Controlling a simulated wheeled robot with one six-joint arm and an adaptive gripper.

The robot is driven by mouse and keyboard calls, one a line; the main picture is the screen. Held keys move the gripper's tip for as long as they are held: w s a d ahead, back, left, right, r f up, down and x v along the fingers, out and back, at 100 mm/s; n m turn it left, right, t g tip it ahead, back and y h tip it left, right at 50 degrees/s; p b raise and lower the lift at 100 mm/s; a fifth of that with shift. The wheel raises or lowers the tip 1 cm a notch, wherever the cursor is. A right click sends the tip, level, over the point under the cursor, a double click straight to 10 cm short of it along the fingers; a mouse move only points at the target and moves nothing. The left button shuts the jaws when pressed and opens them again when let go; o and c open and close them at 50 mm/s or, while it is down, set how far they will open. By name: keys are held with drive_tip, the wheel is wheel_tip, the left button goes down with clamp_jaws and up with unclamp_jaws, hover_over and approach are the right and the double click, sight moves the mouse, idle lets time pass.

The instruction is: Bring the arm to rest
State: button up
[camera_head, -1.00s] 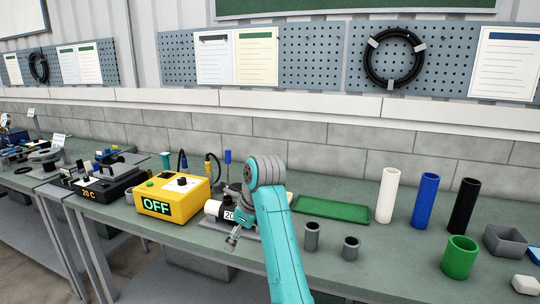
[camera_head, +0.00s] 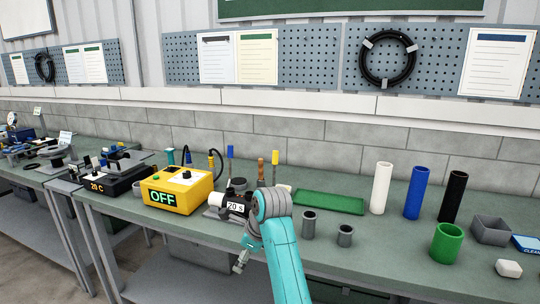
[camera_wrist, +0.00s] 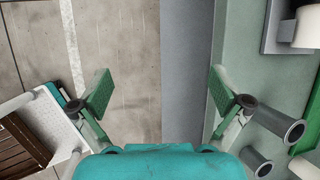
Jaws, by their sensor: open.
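My gripper (camera_wrist: 157,92) is open and empty in the wrist view, its two green-padded fingers spread wide. Below it are the concrete floor and the front edge of the green bench (camera_wrist: 237,50). In the head view my gripper (camera_head: 240,264) hangs at the bench's front edge, small and partly covered by my teal arm. It touches nothing that I can make out.
White, blue and black cylinders (camera_head: 381,188) stand to the right.

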drive_tip(key=s+d+f+n+t, duration=0.1)
drive_tip(key=s+d+f+n, duration=0.2)
drive_tip(key=f, duration=1)
drive_tip(key=s+d+f+n+t+h, duration=0.1)
drive_tip(key=s+d+f+n+t, duration=0.15)
drive_tip(key=s+d+f, duration=0.6)
drive_tip(key=s+d+f+n+t, duration=0.2)
drive_tip(key=s+d+f+n, duration=0.25)
drive_tip(key=s+f, duration=0.7)
drive_tip(key=s+d+r+n+t+h, duration=0.1)
drive_tip(key=s+d+r+n, duration=0.15)
drive_tip(key=s, duration=0.75)
drive_tip(key=s+d+r+n+t+h, duration=0.15)
drive_tip(key=s+d, duration=0.25)
drive_tip(key=s, duration=0.6)
drive_tip(key=s+d+r+n+t, duration=0.2)
drive_tip(key=s+r+n, duration=0.5)
drive_tip(key=s+r, duration=0.9)
drive_tip(key=shift+d+t, duration=0.35)
drive_tip(key=shift+t, duration=0.15)
drive_tip(key=shift+s+r, duration=0.1)
